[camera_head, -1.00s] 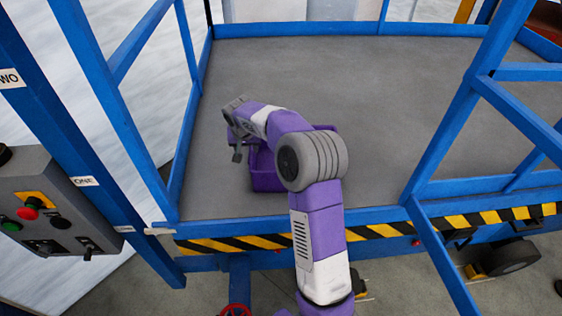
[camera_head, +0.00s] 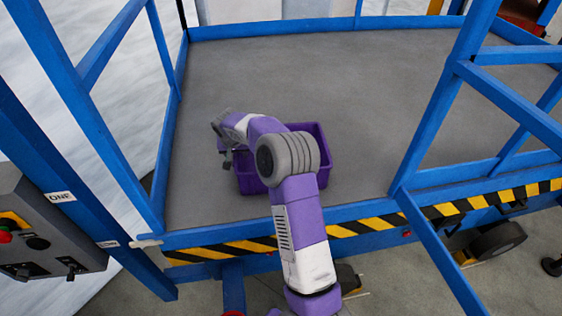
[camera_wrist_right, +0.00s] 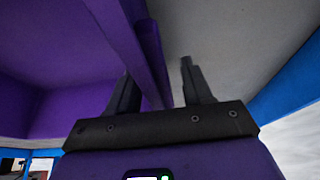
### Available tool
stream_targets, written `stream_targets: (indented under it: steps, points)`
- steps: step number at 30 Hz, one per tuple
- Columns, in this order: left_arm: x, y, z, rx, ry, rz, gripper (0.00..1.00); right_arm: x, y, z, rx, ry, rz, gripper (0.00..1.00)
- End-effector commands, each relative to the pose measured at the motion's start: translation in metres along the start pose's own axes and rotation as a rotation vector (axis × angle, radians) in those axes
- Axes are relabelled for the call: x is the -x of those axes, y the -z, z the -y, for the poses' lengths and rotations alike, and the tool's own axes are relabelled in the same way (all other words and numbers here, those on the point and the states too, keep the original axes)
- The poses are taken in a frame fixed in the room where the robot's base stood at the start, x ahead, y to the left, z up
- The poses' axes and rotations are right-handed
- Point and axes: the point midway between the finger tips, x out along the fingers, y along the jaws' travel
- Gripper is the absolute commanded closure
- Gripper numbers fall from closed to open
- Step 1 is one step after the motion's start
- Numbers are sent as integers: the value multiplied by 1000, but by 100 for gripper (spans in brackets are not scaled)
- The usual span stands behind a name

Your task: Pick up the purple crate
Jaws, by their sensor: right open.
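The purple crate (camera_head: 323,158) stands on the grey platform floor, near its front edge. My right arm passes in front of it and hides much of its middle. My right gripper (camera_head: 226,160) is at the crate's left side, small and partly hidden by the wrist. In the right wrist view, the open right gripper (camera_wrist_right: 157,80) has one dark finger on each side of the crate's purple wall and rim (camera_wrist_right: 148,58). I cannot tell whether either finger touches it. My left gripper is not in view.
Blue rails (camera_head: 105,120) border the platform (camera_head: 390,90) on the left, and a slanted blue post (camera_head: 440,110) stands at the right. A yellow-black striped edge (camera_head: 375,225) runs along the front. A grey control box (camera_head: 50,245) is at the left. The floor behind the crate is clear.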

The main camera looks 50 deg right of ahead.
Motion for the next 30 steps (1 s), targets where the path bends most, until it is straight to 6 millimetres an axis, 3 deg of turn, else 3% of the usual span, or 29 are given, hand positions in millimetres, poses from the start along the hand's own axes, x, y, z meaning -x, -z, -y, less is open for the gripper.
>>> stream_targets:
  steps: [3,13,30]
  points:
    - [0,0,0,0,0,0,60,0,0,0,0,0,0,50]
    - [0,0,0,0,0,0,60,0,0,0,1,0,0,100]
    - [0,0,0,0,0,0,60,4,2,0,2,0,-4,100]
